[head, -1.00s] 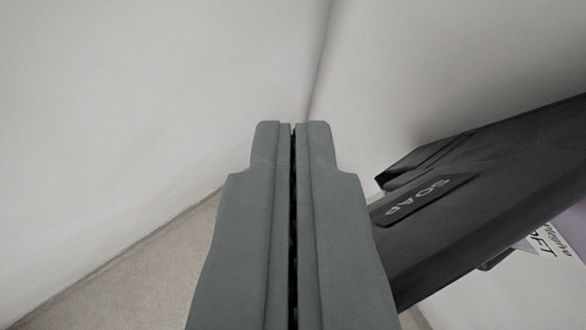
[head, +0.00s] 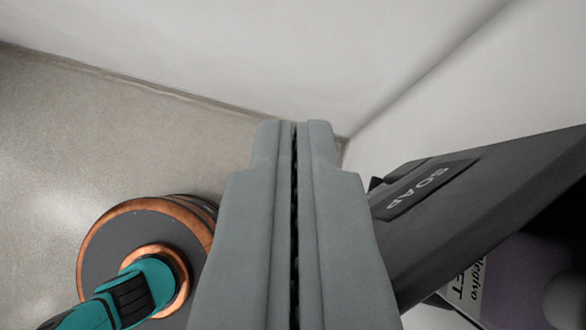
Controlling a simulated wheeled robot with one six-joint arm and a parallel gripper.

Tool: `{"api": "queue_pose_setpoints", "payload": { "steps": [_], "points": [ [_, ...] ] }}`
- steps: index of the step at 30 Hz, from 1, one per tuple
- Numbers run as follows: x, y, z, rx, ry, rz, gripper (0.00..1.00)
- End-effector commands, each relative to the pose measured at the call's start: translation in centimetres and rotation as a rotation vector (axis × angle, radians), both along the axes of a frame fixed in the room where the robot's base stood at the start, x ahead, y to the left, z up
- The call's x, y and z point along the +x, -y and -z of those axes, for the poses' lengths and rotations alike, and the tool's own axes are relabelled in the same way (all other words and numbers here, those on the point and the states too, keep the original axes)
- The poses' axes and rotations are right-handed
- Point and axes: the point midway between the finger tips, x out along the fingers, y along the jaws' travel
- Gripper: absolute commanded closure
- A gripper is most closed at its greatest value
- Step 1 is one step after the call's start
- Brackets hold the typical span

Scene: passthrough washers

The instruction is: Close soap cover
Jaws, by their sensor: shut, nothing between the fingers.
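The soap cover (head: 470,205) is a dark grey panel with the word SOAP on a raised label (head: 428,188), at the right of the head view. It stands tilted out, with a dark gap behind it where a purple container (head: 515,265) with a white label shows. My gripper (head: 294,125) is shut and empty in the middle of the view. It is just left of the cover and overlaps its left edge in the picture. I cannot tell whether they touch.
Pale walls (head: 250,50) meet in a corner behind my gripper. Bare floor (head: 60,150) lies at the left. A round dark and copper part with a teal piece at the lower left looks like my own body.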

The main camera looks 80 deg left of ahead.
Motion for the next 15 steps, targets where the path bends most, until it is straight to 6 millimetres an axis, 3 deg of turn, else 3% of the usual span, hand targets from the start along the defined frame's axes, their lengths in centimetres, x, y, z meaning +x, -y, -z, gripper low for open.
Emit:
{"api": "queue_pose_setpoints", "payload": {
  "steps": [15],
  "points": [
    [1.5, 4.5, -0.1, 0.000, 0.002, 0.006, 1.00]
  ]
}}
